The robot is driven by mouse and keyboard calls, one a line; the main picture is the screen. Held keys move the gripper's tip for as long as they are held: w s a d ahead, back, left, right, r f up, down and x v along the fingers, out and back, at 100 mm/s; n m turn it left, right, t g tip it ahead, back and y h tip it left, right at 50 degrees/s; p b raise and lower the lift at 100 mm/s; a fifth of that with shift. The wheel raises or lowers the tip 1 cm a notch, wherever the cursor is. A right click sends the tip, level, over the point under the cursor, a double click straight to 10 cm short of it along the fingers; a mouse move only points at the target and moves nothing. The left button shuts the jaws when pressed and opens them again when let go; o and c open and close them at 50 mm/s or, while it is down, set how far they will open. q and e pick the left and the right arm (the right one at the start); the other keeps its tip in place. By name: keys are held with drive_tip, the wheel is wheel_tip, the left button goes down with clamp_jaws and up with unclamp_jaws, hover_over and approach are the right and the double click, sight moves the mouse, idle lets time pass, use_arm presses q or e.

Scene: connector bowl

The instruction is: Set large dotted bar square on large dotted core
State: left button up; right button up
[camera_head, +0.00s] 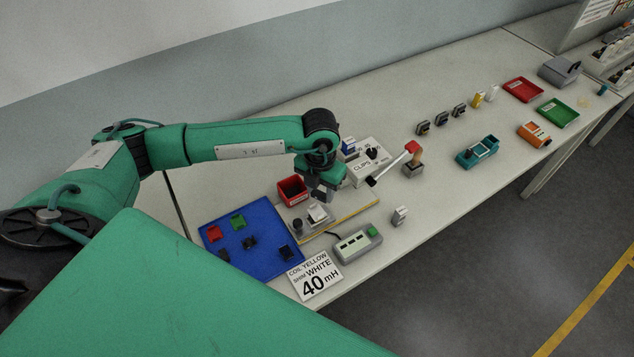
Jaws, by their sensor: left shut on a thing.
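My left gripper (322,192) points down over a grey fixture plate (328,222) and is shut on a small part mostly hidden by its fingers. A whitish block (317,213) sits on the fixture just below the fingertips; I cannot tell whether it touches the held part. Dark small parts (285,251) lie on a blue mat (263,212), and several dark upright pieces (441,118) stand further back. Dots are too small to see, so I cannot tell the large dotted bar or core apart. My right gripper is not in view.
A red bin (292,190) and a white CLIPS box (367,161) stand close to the gripper. The bench centre (450,185) is clear.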

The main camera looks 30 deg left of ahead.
sight(317, 212)
use_arm(q)
drive_tip(key=n, duration=0.4)
drive_tip(key=n+p, duration=0.1)
drive_tip(key=n, duration=0.1)
drive_tip(key=shift+w+a+f, duration=0.2)
drive_tip(key=shift+w+a, duration=0.1)
drive_tip(key=n, duration=0.3)
drive_tip(key=n+p, duration=0.1)
drive_tip(key=n, duration=0.1)
drive_tip(key=shift+w+a+f, duration=0.2)
drive_tip(key=shift+a+f, duration=0.05)
drive_tip(key=shift+a, duration=0.05)
drive_tip(key=shift+w+a+f+n, duration=0.1)
drive_tip(key=shift+f+n, duration=0.05)
drive_tip(key=shift+n, duration=0.65)
drive_tip(key=shift+f+b, duration=1.65)
drive_tip(key=shift+f, duration=0.2)
drive_tip(key=shift+f+b, duration=1.95)
drive_tip(key=shift+f, duration=0.5)
drive_tip(key=o, duration=1.1)
